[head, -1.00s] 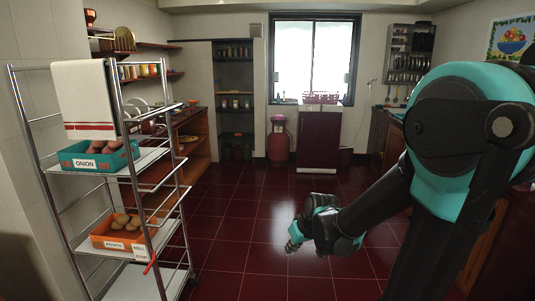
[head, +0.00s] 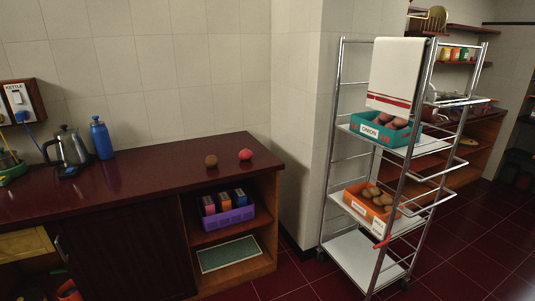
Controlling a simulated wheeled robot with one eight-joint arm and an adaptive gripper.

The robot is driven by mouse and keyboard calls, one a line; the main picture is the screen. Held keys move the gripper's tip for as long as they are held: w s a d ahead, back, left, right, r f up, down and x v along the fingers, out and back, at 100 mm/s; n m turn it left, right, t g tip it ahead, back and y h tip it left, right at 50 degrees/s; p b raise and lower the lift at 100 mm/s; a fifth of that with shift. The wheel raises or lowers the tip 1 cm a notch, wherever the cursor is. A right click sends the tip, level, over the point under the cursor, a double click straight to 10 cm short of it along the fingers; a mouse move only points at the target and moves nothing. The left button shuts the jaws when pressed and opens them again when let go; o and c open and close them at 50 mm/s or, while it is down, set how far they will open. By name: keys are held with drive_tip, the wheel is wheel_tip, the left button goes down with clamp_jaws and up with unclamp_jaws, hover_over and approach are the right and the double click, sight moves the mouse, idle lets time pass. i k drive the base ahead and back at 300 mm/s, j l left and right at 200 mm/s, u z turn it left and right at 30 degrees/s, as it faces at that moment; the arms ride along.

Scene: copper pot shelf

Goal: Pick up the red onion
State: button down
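A teal crate (head: 357,125) labelled ONION stands on the upper shelf of a metal rack and holds several dull reddish-brown onions (head: 391,121), partly hidden by its front wall. A round red item (head: 245,154) sits near the right end of the dark red counter; it may be a red onion, but it is too small to tell. A brown round item (head: 211,161) sits just left of it, apart from it. My gripper and arm are not in view now.
The metal rack (head: 332,150) stands right of the counter (head: 150,182), past a wall corner. An orange crate (head: 372,211) of potatoes is on its lower shelf. A kettle (head: 66,147) and blue bottle (head: 101,138) stand left on the counter. Open floor (head: 470,235) lies right.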

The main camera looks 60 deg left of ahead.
sight(245, 155)
drive_tip(key=u, duration=0.45)
drive_tip(key=j+u, duration=0.15)
drive_tip(key=u, duration=0.35)
drive_tip(key=j+u, duration=0.1)
drive_tip(key=u, duration=0.8)
drive_tip(key=j+u, duration=0.15)
drive_tip(key=u, duration=0.3)
drive_tip(key=i+j+z, duration=0.3)
drive_tip(key=i+j, duration=0.55)
